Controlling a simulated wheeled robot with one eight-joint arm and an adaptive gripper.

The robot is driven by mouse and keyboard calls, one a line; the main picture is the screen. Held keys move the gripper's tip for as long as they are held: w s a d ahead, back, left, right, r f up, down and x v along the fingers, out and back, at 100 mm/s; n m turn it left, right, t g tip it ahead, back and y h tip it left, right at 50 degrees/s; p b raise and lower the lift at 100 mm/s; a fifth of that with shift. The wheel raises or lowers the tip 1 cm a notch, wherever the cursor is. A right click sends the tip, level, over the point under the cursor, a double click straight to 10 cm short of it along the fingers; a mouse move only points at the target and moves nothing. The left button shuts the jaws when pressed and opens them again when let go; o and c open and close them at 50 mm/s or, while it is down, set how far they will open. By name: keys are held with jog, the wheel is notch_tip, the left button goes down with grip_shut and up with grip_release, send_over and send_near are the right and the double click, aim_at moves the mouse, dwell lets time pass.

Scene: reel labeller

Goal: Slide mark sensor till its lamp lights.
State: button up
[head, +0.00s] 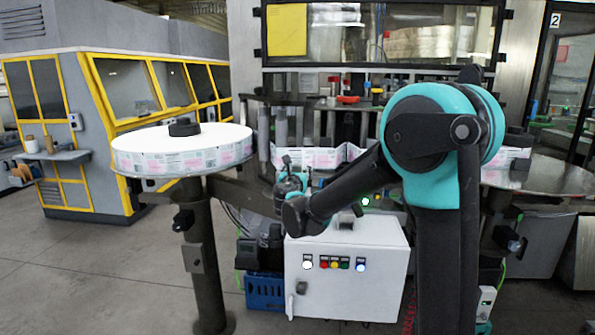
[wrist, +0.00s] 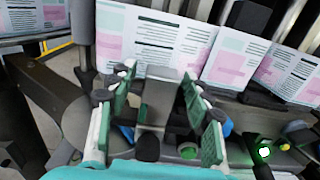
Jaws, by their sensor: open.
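My gripper (wrist: 158,74) is open, its green-padded fingers spread in the wrist view. A grey block (wrist: 157,98), which may be the mark sensor, shows between the fingers; I cannot tell whether they touch it. The printed label web (wrist: 150,42) runs just beyond the fingertips. In the head view my gripper (head: 294,172) is in front of the web (head: 322,157), above the white cabinet, and my arm hides part of the area. A bright white light with a green rim (wrist: 264,152) shows at lower right in the wrist view; I cannot tell whether it is the sensor's lamp.
A large label reel (head: 180,152) lies on a round table at left. The white control cabinet (head: 345,270) with coloured buttons stands below my arm. A blue crate (head: 264,291) is beside it. Open floor lies at front left.

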jog(key=shift+c, duration=0.2)
grip_shut()
jog(key=shift+d, duration=0.4)
jog(key=shift+o, duration=0.2)
grip_release()
jog(key=shift+a, duration=0.1)
jog(key=shift+s, duration=0.1)
jog(key=s, duration=1.2)
jog(key=shift+a, duration=0.15)
